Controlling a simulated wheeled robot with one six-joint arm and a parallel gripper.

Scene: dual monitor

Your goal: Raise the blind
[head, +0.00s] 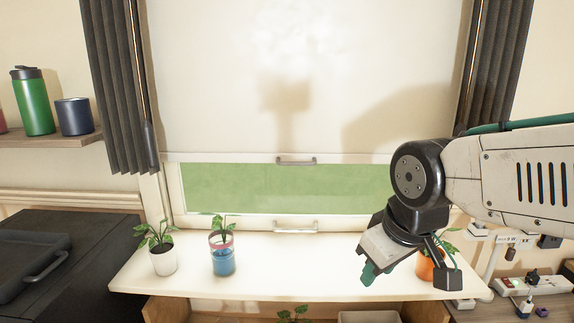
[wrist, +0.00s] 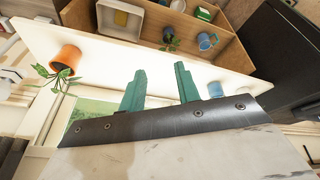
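The white blind (head: 230,90) covers most of the window. Its bottom rail (head: 220,158) hangs above the sill, with a strip of green showing beneath. A small metal handle (head: 296,160) sits in the middle of that rail. My gripper (head: 367,274) is at the lower right, below the rail and apart from it, pointing down over the shelf; one green fingertip is clear there. In the wrist view my gripper's two green fingers (wrist: 158,72) are spread with nothing between them. The blind's handle cannot be made out in the wrist view.
A second handle (head: 296,227) is on the lower window frame. A white shelf (head: 290,270) holds a white pot (head: 163,262), a blue-and-pink pot (head: 222,260) and an orange pot (head: 425,268) close to my gripper. Dark curtains (head: 118,90) flank the window.

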